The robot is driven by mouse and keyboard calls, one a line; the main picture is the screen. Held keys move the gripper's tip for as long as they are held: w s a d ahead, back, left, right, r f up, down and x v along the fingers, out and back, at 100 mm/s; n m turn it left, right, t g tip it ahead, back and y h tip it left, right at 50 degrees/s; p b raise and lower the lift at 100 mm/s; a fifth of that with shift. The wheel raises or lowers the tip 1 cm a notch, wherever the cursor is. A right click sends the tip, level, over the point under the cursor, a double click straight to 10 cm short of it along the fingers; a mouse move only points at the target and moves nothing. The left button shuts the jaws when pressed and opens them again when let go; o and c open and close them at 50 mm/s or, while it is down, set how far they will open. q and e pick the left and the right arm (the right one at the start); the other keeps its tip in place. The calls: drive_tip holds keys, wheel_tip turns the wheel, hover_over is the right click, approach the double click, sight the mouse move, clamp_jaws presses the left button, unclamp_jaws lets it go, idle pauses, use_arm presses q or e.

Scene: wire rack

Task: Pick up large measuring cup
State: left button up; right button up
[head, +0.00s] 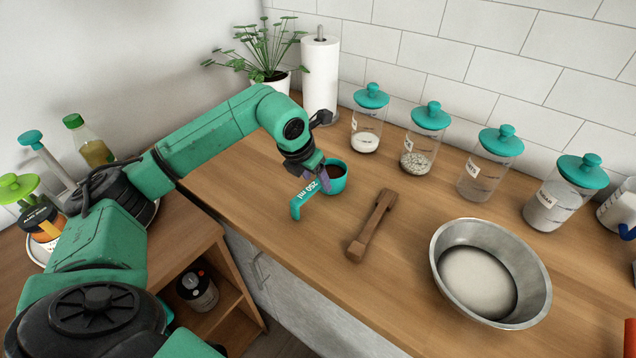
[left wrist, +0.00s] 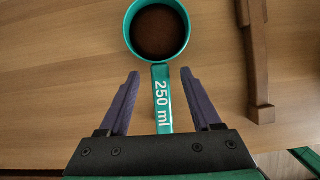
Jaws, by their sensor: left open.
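The large measuring cup (head: 336,183) is teal, with "250 ml" on its handle, and stands on the wooden counter. Something dark brown fills its bowl. Its handle (head: 300,201) points to the front left in the head view. My left gripper (head: 316,178) is over the handle, close to the bowl. In the left wrist view the cup (left wrist: 131,33) is at the top middle. Its handle (left wrist: 162,98) runs down between the two open fingers of my left gripper (left wrist: 160,78), with a gap on each side. My right gripper is not in view.
A wooden tool (head: 371,226) lies right of the cup. A metal bowl (head: 530,270) of white powder stands further right. Several teal-lidded jars (head: 416,149) line the wall. A paper towel roll (head: 320,78) and a plant (head: 265,48) stand behind. The front counter edge is near the handle.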

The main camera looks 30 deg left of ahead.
use_arm(q)
drive_tip(key=shift+x, duration=1.15)
drive_tip(key=shift+f, duration=0.15)
clamp_jaws()
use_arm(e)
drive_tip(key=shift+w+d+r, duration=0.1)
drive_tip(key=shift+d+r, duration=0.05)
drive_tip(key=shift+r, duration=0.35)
use_arm(q)
drive_tip(key=shift+r, duration=0.2)
